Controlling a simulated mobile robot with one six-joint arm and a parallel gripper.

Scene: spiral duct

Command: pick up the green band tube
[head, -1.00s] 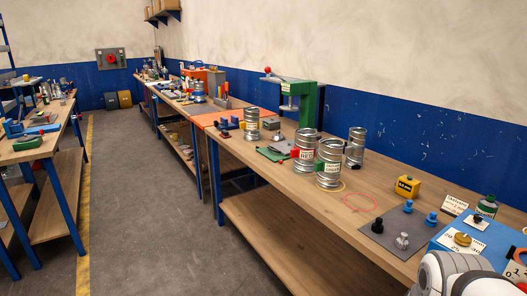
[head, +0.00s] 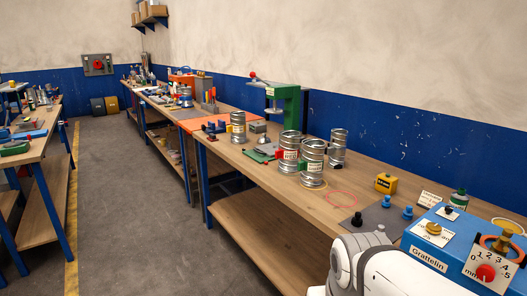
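Several ribbed silver tubes stand upright on the long wooden bench. One tube (head: 238,128) stands further back, apart from the others. Three stand close together: a left tube (head: 290,146) with a red-marked label, a front tube (head: 312,164) with a pale label, and a right tube (head: 338,148) behind it. I cannot make out a green band on any of them at this size. My white arm shows at the bottom right, nearer than the tubes. My gripper is not in view.
A green press (head: 290,103) stands behind the tubes. A red ring (head: 339,199) marks clear bench. The grey floor aisle (head: 115,200) is open.

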